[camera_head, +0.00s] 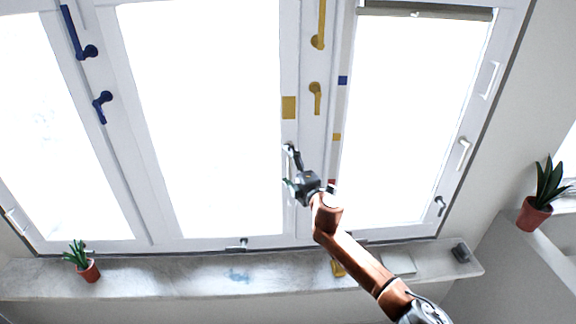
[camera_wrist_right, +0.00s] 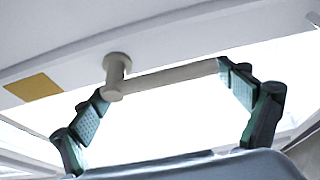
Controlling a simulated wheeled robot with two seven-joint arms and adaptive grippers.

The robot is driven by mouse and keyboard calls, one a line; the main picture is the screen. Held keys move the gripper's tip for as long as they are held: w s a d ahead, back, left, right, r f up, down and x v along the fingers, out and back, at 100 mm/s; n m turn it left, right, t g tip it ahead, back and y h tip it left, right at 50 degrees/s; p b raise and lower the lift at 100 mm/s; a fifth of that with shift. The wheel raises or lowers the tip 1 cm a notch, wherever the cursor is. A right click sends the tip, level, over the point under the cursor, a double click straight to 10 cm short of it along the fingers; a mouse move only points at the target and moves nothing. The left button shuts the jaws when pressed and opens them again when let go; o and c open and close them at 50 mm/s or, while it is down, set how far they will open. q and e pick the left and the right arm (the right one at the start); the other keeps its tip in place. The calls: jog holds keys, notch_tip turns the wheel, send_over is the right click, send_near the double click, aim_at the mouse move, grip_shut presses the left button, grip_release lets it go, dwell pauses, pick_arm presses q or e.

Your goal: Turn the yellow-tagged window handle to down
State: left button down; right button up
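The yellow tag (camera_head: 288,107) is on the white window frame; it also shows at the left of the right wrist view (camera_wrist_right: 33,88). Beside it, a pale grey handle (camera_wrist_right: 170,78) has its round mount on the frame. Its lever runs away from the tag, roughly parallel to the frame, so it looks down-pointing. My right gripper (camera_head: 290,167) is below the tag in the head view and hides much of this handle. In the wrist view its fingers (camera_wrist_right: 164,102) are wide apart, one near the lever's tip; contact is unclear. My left gripper is out of view.
Yellow handles (camera_head: 316,97) stand right of the tag, blue handles (camera_head: 102,106) at far left. White handles (camera_head: 463,153) are on the right frame. The sill (camera_head: 180,277) below carries a potted plant (camera_head: 89,271) and small items. Another plant (camera_head: 534,213) stands at right.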

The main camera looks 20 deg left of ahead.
jog(key=shift+o, duration=0.4)
jog(key=shift+d, duration=0.2)
jog(key=v, duration=1.1)
jog(key=shift+s+d, duration=0.25)
jog(key=shift+s, duration=0.05)
